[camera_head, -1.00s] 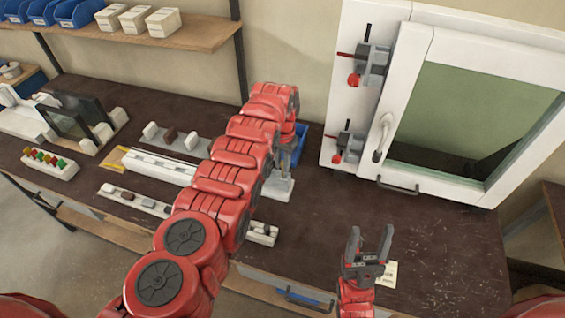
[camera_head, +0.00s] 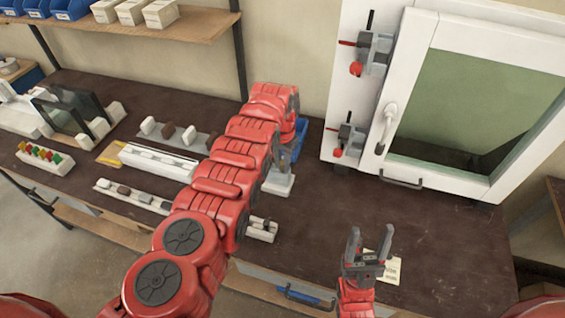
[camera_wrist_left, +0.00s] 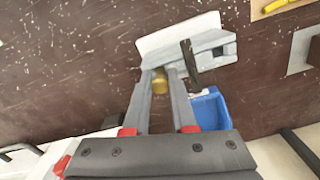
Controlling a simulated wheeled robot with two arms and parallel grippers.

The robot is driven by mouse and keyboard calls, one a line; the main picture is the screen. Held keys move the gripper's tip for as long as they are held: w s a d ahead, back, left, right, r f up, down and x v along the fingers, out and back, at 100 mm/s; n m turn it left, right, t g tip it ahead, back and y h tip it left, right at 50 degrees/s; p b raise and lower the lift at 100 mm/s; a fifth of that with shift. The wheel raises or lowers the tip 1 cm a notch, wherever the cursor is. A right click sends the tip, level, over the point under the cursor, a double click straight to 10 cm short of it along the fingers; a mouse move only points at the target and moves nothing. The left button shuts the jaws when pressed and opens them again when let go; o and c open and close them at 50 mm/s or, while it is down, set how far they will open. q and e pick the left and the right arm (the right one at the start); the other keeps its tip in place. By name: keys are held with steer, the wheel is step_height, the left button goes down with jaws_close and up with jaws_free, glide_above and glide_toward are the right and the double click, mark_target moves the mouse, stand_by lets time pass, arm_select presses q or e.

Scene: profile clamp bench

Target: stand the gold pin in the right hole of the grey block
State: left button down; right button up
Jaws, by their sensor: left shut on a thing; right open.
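The gold pin (camera_wrist_left: 160,82) is between the fingertips of my left gripper (camera_wrist_left: 160,76) in the left wrist view, which is shut on it. The grey block (camera_wrist_left: 212,60) lies just beyond the fingertips, with a dark opening towards its right end. A dark bar (camera_wrist_left: 188,58) rises at the block, beside the pin. I cannot tell whether the pin touches the block. In the head view the block (camera_head: 279,184) shows only partly, and my left arm hides the pin. My right gripper (camera_head: 368,246) is open and empty above the front of the bench.
A blue bin (camera_head: 300,138) stands close behind the block. A white framed window (camera_head: 425,30) with red-knobbed clamps stands at the back right. White profiles (camera_head: 155,162) and small parts lie left of my arm. The bench right of the block is mostly clear.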

arm_select(q)
steer(key=shift+f, duration=0.35)
steer(key=shift+r, duration=0.1)
steer(key=c, duration=0.7)
jaws_free()
steer(key=shift+o, duration=0.2)
step_height(320, 180, up, 8)
steer(key=p, duration=0.7)
steer(key=shift+s+a, duration=0.1)
